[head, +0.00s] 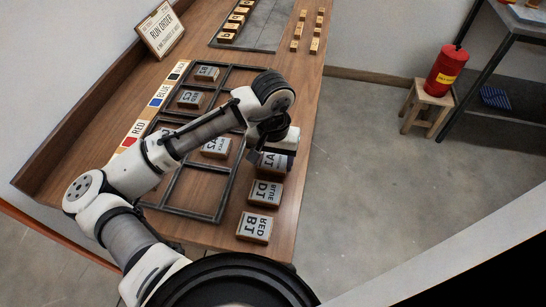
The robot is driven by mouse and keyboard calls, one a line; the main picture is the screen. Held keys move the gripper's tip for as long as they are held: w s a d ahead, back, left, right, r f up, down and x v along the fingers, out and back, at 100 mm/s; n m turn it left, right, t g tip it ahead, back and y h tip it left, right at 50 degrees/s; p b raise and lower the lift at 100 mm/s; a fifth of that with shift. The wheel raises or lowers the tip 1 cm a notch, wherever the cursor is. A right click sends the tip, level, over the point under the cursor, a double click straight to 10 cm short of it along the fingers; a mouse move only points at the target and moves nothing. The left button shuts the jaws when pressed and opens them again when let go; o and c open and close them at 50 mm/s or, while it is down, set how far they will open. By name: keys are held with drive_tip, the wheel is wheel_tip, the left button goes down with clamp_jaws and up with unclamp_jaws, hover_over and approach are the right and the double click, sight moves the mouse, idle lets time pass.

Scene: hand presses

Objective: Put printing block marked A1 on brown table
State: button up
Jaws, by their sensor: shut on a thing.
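A block with what reads as a mirrored A1 on its top (276,162) is at the brown table's right edge, partly hidden by my gripper. My gripper (268,150) is over this block and shut on it. I cannot tell whether the block touches the table or is held just above it. The brown table (290,207) is a long wooden top running away from me.
Blocks marked D1 Blue (265,193) and B1 Red (254,227) lie nearer along the right edge. A dark divided frame (190,213) left of them holds several blocks. A sign (160,30) stands at the back left. A red extinguisher (447,70) sits on a stool.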

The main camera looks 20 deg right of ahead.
sight(273, 162)
drive_tip(key=o, duration=1)
drive_tip(key=shift+o, duration=0.2)
wheel_tip(273, 162, up, 12)
drive_tip(key=shift+r, duration=0.1)
